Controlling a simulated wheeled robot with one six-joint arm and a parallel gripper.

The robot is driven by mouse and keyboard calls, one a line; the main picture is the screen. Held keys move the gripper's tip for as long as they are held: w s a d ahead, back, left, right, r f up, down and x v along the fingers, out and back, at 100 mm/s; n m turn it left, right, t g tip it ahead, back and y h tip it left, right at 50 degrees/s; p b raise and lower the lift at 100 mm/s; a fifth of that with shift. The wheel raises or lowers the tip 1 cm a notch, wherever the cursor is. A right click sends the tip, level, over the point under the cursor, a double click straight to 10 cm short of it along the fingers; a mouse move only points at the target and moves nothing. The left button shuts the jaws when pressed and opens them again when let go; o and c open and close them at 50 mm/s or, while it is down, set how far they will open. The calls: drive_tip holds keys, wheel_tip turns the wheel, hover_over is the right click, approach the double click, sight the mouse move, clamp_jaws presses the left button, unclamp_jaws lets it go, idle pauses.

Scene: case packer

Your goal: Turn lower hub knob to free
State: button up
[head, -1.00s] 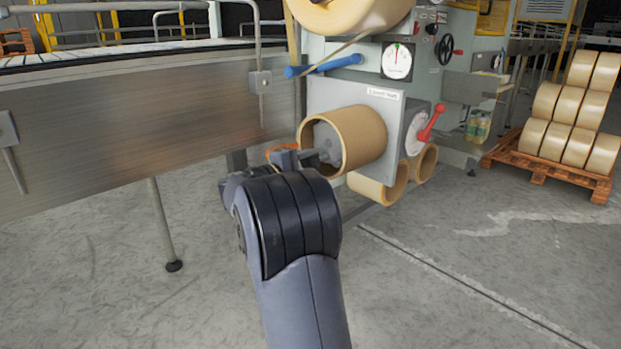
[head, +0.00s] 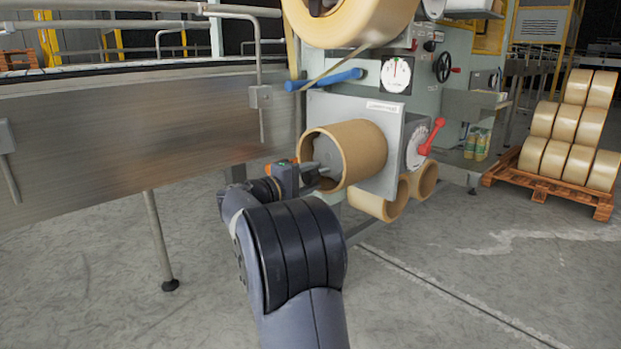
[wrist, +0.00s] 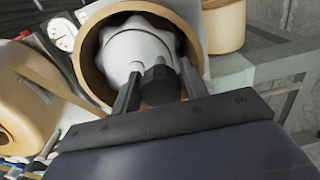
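The lower hub is a pale, lobed piece (wrist: 138,50) inside a tan cardboard core (wrist: 92,62) in the wrist view. A dark grey knob (wrist: 160,84) stands out from the hub's middle. My gripper (wrist: 159,88) has one finger on each side of the knob. The fingers are apart, with a narrow gap showing beside the knob, so it does not look clamped. In the head view the core (head: 362,150) sits on the machine's lower front, and my gripper (head: 316,170) reaches its open mouth. My wrist partly hides the hub there.
A red lever (head: 431,136) stands on the grey housing right of the core. A blue bar (head: 330,79) and a large tape roll (head: 385,18) are above. More cores (head: 385,204) are below. A conveyor side panel (head: 120,135) stands close on the left.

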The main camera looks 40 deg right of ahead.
drive_tip(key=o, duration=0.3)
drive_tip(key=shift+o, duration=0.2)
drive_tip(key=a+p, duration=0.2)
drive_tip(key=a, duration=0.8)
drive_tip(key=shift+s+a+p, duration=0.35)
drive_tip(key=shift+s+a, duration=0.05)
drive_tip(key=shift+s, duration=0.05)
drive_tip(key=shift+d, duration=0.1)
drive_tip(key=d+b, duration=0.1)
drive_tip(key=d, duration=0.2)
drive_tip(key=d+b, duration=0.1)
drive_tip(key=d, duration=0.6)
drive_tip(key=shift+w+d+b, duration=0.25)
drive_tip(key=shift+w+b, duration=0.15)
drive_tip(key=shift+d+r+p, duration=0.1)
drive_tip(key=shift+r+p, duration=0.05)
drive_tip(key=shift+p, duration=0.15)
drive_tip(key=shift+n, duration=0.3)
drive_tip(key=shift+f, duration=0.2)
